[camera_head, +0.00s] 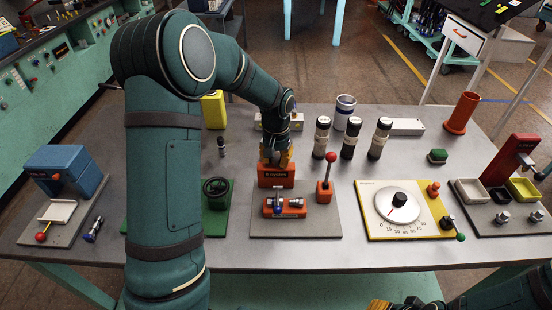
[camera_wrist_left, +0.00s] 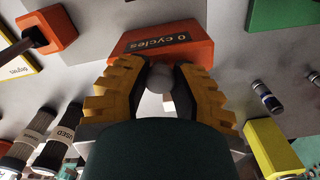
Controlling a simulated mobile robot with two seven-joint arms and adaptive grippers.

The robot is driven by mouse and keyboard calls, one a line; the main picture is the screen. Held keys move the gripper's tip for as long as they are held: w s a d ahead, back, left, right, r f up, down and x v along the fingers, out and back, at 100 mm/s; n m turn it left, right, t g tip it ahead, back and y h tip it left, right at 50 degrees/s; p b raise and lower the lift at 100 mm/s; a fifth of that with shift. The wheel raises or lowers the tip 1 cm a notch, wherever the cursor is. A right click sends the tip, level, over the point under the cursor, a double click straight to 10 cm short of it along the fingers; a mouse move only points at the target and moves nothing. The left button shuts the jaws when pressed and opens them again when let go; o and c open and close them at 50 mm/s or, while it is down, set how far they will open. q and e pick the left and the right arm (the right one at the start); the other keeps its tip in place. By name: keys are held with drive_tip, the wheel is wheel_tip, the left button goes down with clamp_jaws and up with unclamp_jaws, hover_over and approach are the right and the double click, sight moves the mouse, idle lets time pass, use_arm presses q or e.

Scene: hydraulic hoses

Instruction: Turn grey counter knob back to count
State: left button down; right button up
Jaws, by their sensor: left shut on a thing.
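The orange counter (camera_head: 276,179) stands at the back of a grey plate (camera_head: 320,225) in the middle of the table. In the left wrist view the counter (camera_wrist_left: 163,42) shows a label reading "0 cycles". The round grey knob (camera_wrist_left: 160,77) is on the counter's side facing the wrist camera. My left gripper (camera_head: 277,158) is behind the counter; in its wrist view the yellow-padded fingers (camera_wrist_left: 160,84) are shut on the knob, one on each side. In the head view the gripper hides the knob. My right gripper (camera_head: 395,304) is partly visible at the bottom edge; its opening is unclear.
A red-knobbed lever (camera_head: 327,180) and an orange block with a metal fitting (camera_head: 284,207) sit close to the counter. A green handwheel unit (camera_head: 217,192) is left, a dial panel (camera_head: 400,207) right. Several dark-and-white cylinders (camera_head: 350,138) stand behind.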

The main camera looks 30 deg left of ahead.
sight(277, 158)
use_arm(q)
drive_tip(key=shift+w+n, duration=0.1)
drive_tip(key=shift+n, duration=0.5)
drive_tip(key=c, duration=0.7)
unclamp_jaws()
drive_tip(key=shift+c, duration=0.2)
wheel_tip(277, 158, up, 12)
